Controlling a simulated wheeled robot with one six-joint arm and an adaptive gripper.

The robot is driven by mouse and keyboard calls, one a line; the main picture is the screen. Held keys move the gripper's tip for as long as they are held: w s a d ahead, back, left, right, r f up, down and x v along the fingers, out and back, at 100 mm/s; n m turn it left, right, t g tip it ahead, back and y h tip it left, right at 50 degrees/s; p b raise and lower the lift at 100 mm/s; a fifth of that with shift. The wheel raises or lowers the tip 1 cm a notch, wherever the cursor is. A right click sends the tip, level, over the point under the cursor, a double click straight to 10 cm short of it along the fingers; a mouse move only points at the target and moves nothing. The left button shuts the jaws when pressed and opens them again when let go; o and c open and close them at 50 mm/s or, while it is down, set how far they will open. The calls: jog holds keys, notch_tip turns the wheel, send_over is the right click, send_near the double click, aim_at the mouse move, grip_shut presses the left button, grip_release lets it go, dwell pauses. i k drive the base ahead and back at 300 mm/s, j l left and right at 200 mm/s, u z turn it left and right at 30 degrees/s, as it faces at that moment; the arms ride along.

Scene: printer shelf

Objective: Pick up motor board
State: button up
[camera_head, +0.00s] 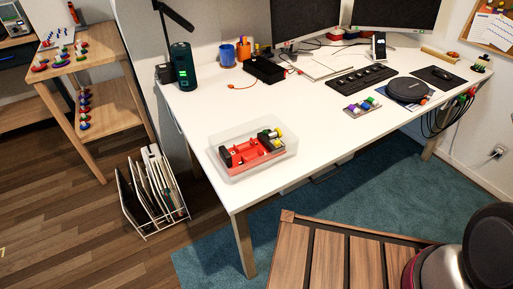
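A red board (256,155) with black, green and yellow parts on it sits in a clear open plastic box (237,177) near the front left of the white desk; it looks like the motor board. A smaller grey board (353,112) with purple, green and blue parts lies farther right on the desk. From this view I cannot tell for sure which is the motor board.
The white desk (213,107) is clear around the box. A dark green cylinder (183,67), black open box (263,70), keyboard (361,79) and round black device (407,89) stand behind. A file rack (153,192) stands on the floor; a slatted wooden table (325,262) is in front.

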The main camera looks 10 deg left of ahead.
aim_at(235, 156)
jog(key=i+j+u, duration=0.1)
jog(key=u, duration=0.35)
jog(key=i+u, duration=0.2)
jog(key=u, duration=0.25)
